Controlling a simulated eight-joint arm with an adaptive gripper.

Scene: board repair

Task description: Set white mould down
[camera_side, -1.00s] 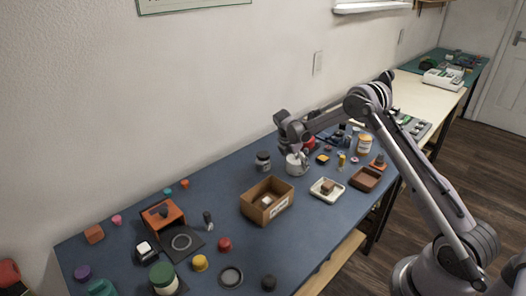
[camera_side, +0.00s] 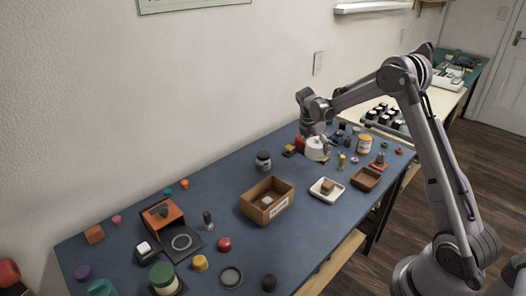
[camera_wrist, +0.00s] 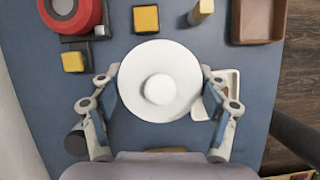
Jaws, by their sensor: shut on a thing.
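The white mould (camera_side: 316,149) is a round white piece with a raised knob. It is also in the middle of the wrist view (camera_wrist: 159,84), seen from above. My gripper (camera_side: 318,139) is shut on it, with one finger on each side of its rim in the wrist view (camera_wrist: 160,93). The mould is over the back right part of the blue table (camera_side: 235,170). I cannot tell whether its underside touches the table.
A red round thing (camera_wrist: 72,14) and a yellow block (camera_wrist: 73,62) lie to the left. A cream tray (camera_side: 327,195) and brown tray (camera_side: 366,181) are to the right. A yellow bottle (camera_side: 341,160) and a labelled jar (camera_side: 364,143) stand close. A cardboard box (camera_side: 279,212) is nearer.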

